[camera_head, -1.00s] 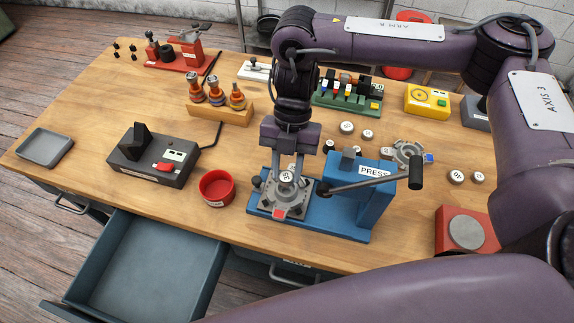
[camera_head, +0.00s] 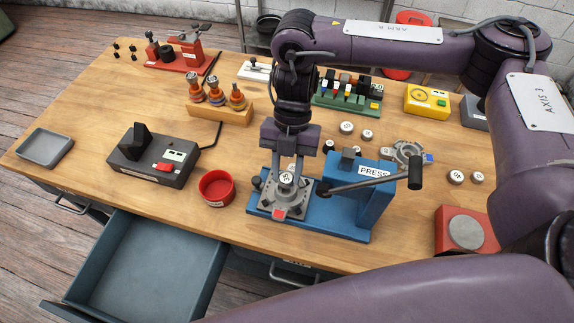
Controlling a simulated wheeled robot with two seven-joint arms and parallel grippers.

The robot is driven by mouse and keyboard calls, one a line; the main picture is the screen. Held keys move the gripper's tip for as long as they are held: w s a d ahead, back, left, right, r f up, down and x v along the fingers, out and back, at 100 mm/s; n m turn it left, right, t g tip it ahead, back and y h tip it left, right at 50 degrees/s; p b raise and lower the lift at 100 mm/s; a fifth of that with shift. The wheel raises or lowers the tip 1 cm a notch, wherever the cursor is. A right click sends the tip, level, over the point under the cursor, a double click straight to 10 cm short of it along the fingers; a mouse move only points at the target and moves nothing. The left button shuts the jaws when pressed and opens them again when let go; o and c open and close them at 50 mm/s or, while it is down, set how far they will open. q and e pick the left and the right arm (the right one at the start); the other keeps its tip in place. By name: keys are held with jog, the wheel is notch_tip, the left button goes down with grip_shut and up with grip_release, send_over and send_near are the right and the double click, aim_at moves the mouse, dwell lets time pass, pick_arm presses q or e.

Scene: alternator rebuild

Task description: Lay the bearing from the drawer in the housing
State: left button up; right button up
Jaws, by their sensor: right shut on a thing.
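The grey housing (camera_head: 296,205) sits in the blue press (camera_head: 362,200), with a red tab at its front. My right gripper (camera_head: 289,166) points down over the middle of the housing and is shut on the bearing (camera_head: 287,178), a small disc with a pale marked top. The bearing is at the housing's centre; I cannot tell whether it touches the seat. The fingers are small and partly merge with the press behind. The open drawer (camera_head: 150,265) at the front left looks empty. My left gripper is out of view.
A red bowl (camera_head: 216,188) stands just left of the press, beside a black device (camera_head: 153,160). The press lever (camera_head: 385,180) reaches out to the right. Several marked discs (camera_head: 347,128) and a grey bracket part (camera_head: 407,152) lie behind. A red scale-like block (camera_head: 464,232) stands at right.

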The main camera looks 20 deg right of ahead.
jog(key=shift+p, duration=0.3)
dwell(0.5)
jog(key=shift+f, duration=0.2)
dwell(0.4)
jog(key=shift+f+b, duration=0.95)
jog(key=shift+f, duration=0.25)
dwell(1.0)
jog(key=o, duration=1.1)
jog(key=shift+c, duration=0.2)
jog(key=shift+f, duration=0.1)
jog(key=shift+p, duration=0.3)
